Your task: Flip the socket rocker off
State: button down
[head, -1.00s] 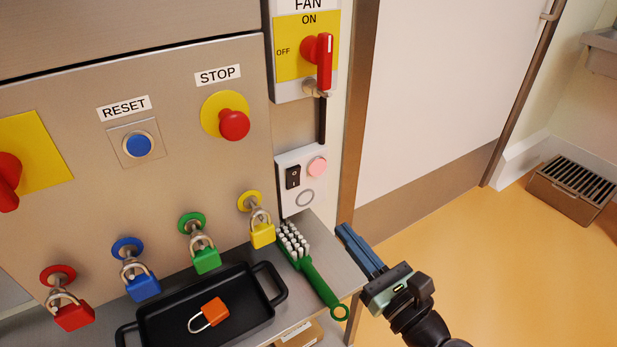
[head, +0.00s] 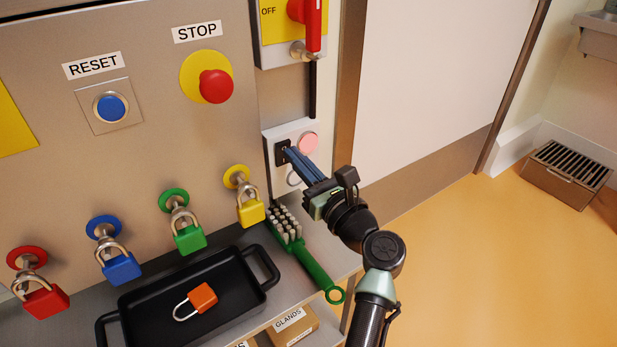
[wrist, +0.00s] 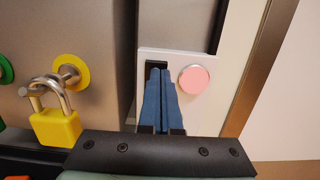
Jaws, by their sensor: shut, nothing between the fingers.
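The socket plate (head: 270,136) is a pale panel on the wall below the fan switch, with a pink round lamp (head: 308,142) at its upper right. The black rocker (head: 282,148) on its left side is mostly hidden behind my fingers. In the wrist view the rocker's dark top (wrist: 153,69) shows just beyond the fingertips, left of the pink lamp (wrist: 195,80). My gripper (head: 290,152) is shut and empty, its blue fingertips at or very near the rocker. I cannot tell whether they touch, nor which way the rocker is tilted.
A yellow padlock (head: 250,211) hangs left of my gripper. A green brush (head: 315,268) and a black tray (head: 137,311) with an orange padlock (head: 203,297) lie on the shelf below. The red fan handle (head: 313,25) is above. Open floor lies right.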

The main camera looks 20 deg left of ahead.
jog(key=shift+w+a+r, duration=0.1)
dwell(0.3)
jog(key=shift+w+a+r+p, duration=0.1)
jog(key=shift+r+p, duration=0.25)
jog(key=shift+p, duration=0.7)
jog(key=shift+f, duration=0.3)
